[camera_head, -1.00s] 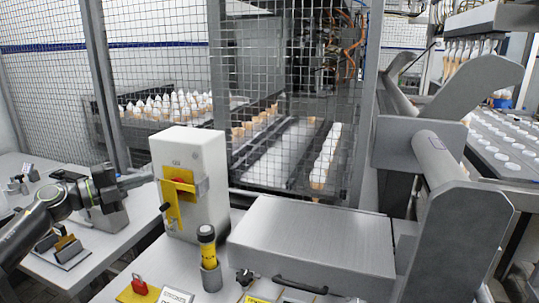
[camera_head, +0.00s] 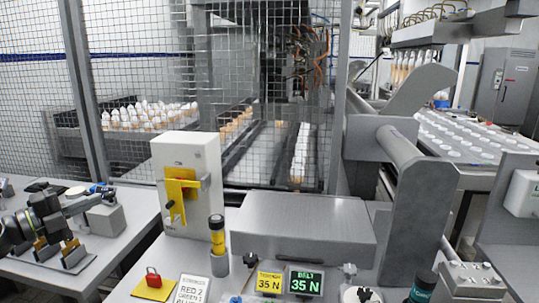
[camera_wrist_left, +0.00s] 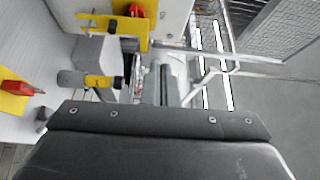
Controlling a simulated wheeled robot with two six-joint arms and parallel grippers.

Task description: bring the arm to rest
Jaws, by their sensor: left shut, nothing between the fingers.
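My left arm comes in at the left edge of the head view. Its gripper (camera_head: 88,204) is over the left table, beside a grey block, with its fingers together and nothing between them. My right gripper is not in view.
A white switch box (camera_head: 190,150) with a yellow plate stands right of the gripper. A mesh fence (camera_head: 150,60) stands behind.

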